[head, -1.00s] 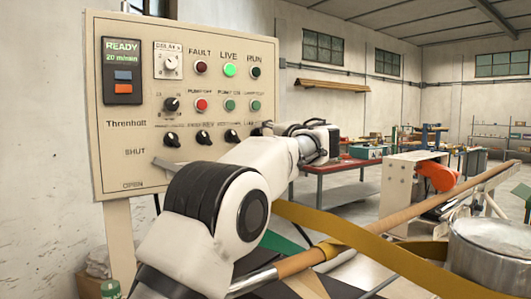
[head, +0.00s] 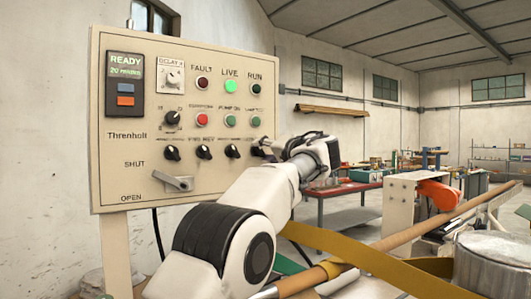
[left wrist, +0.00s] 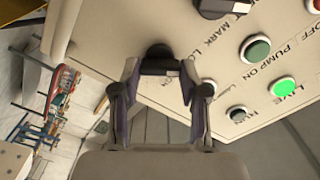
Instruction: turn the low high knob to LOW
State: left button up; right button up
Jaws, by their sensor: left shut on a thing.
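The cream control panel (head: 225,175) stands at left in the head view. Its bottom knob row ends at right with a black knob (head: 258,151), taken as the low high knob, mostly covered by my left gripper (head: 270,149). In the left wrist view that black knob (left wrist: 159,52) sits between the two fingers of my left gripper (left wrist: 160,72), which is shut on it. Lettering beside it starts with "LO"; the rest is hidden or too small. I cannot tell which way the knob points. My right gripper is in neither view.
Other black knobs (head: 204,152) line the same row, close to my left arm. A grey lever (head: 178,184) sits between SHUT and OPEN. The green LIVE lamp (head: 230,86) is lit.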

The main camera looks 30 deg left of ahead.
pick_arm(q)
jog(key=shift+r, duration=0.15)
jog(key=o, duration=0.9)
jog(key=shift+c, duration=0.2)
jog(key=shift+o, duration=1.4)
jog(key=shift+a, duration=0.2)
jog(key=shift+d, duration=0.1)
jog(key=v, duration=1.1)
jog(key=shift+s+d, duration=0.15)
jog(key=shift+d, duration=0.25)
